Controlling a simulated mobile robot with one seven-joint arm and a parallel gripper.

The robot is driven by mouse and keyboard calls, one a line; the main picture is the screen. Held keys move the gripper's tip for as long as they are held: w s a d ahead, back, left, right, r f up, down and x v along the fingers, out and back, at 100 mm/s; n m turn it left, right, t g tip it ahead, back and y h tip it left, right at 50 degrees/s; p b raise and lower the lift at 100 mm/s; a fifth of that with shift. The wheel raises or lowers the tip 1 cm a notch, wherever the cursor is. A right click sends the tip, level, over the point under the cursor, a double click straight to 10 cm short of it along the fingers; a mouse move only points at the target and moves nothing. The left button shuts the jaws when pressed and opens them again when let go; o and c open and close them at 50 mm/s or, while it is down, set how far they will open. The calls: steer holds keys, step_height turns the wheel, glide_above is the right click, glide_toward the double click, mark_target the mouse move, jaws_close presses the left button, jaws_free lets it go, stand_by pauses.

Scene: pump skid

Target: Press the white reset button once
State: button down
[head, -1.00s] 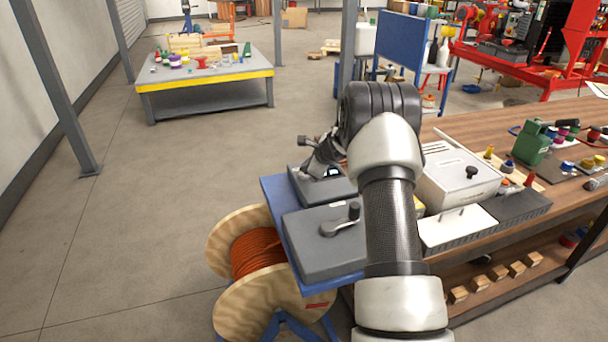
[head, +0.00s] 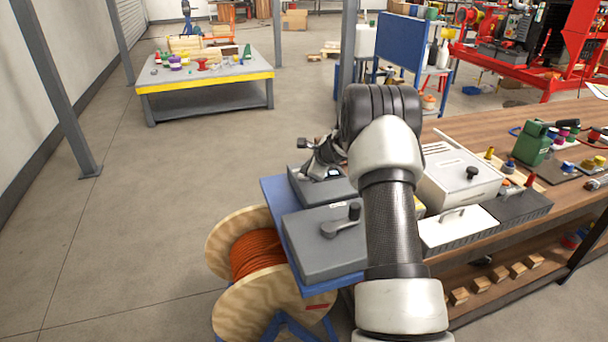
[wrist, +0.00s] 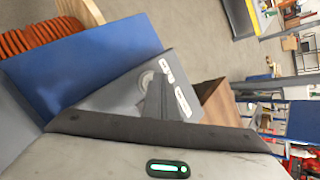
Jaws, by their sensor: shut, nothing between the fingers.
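A grey control box (head: 325,190) stands at the far end of the blue bench corner, and its sloped panel (wrist: 115,97) fills the middle of the wrist view. On that panel is a pale round part (wrist: 145,78), which looks like the white button, with two white labels beside it. My gripper (wrist: 158,92) is shut and empty, its dark fingers over the panel and partly covering the round part. I cannot tell whether the fingertips touch it. In the head view my wrist hides most of the gripper above the box, and the button does not show.
A second grey box with a crank handle (head: 341,222) stands nearer on the blue bench top (head: 273,191). To the right are a white case with a black knob (head: 458,180) and a white-lidded box (head: 455,232). A cable reel (head: 258,255) stands below left.

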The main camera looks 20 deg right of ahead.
steer(key=shift+r+p, duration=0.6)
steer(key=shift+r, duration=0.3)
step_height(320, 180, up, 5)
steer(key=p, duration=0.4)
stand_by(0.5)
